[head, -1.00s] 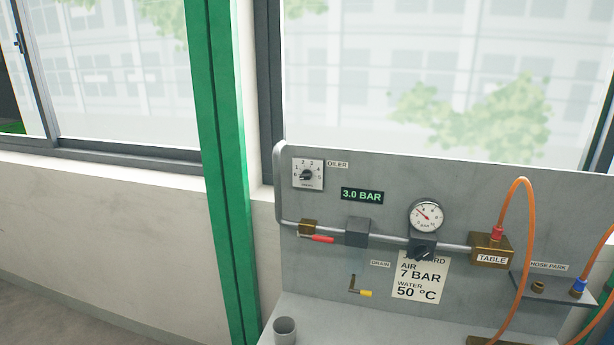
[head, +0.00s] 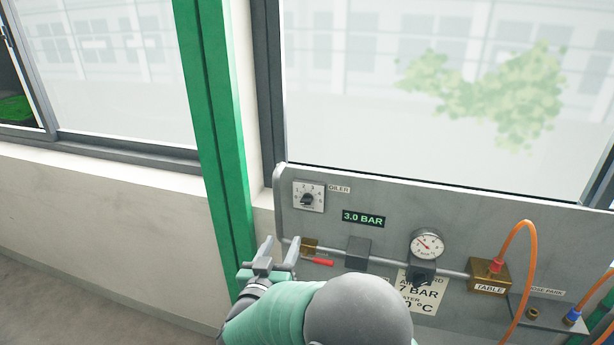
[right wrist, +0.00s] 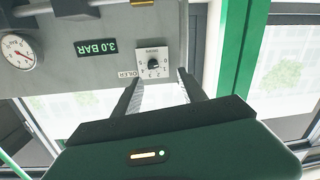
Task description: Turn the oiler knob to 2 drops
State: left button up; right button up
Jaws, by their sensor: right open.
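The oiler knob (head: 307,199) is a small black knob on a white square dial plate (head: 317,189) with numbers around it, at the upper left of the grey panel. An OILER label (head: 339,188) sits to its right. My right gripper (head: 281,247) is open and empty, below and a little left of the dial, apart from it. In the right wrist view, turned upside down, the knob (right wrist: 154,64) shows between and beyond the two open fingers (right wrist: 160,75). The knob's exact setting is too small to read surely. My left gripper is not in view.
A green 3.0 BAR display (head: 363,218), a red-handled valve (head: 318,262), a pressure gauge (head: 427,245) and a brass TABLE block (head: 490,274) with an orange hose are on the panel. A green post (head: 215,130) stands left of it.

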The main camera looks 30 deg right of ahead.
jog(key=r, duration=0.1)
jog(key=h+p, duration=0.1)
jog(key=p, duration=0.2)
send_near(306, 202)
jog(key=w, duration=0.1)
jog(key=shift+m, duration=0.3)
jog(key=x, duration=0.3)
jog(key=p+x, duration=0.1)
jog(key=x, duration=0.2)
jog(key=s+d+p+x, duration=0.1)
jog(key=x, duration=0.2)
jog(key=shift+w+d+f, duration=0.15)
jog(key=shift+w+f, duration=0.1)
jog(key=shift+f, duration=0.05)
jog(key=shift+r, duration=0.1)
jog(key=shift+a+r, duration=0.15)
jog(key=shift+a, duration=0.65)
jog(key=shift+w+a, duration=0.2)
jog(key=shift+a, duration=0.1)
jog(key=c, duration=0.4)
jog(key=shift+c, duration=1)
jog(key=shift+s+d, duration=0.3)
jog(key=shift+d, duration=0.25)
grip_shut()
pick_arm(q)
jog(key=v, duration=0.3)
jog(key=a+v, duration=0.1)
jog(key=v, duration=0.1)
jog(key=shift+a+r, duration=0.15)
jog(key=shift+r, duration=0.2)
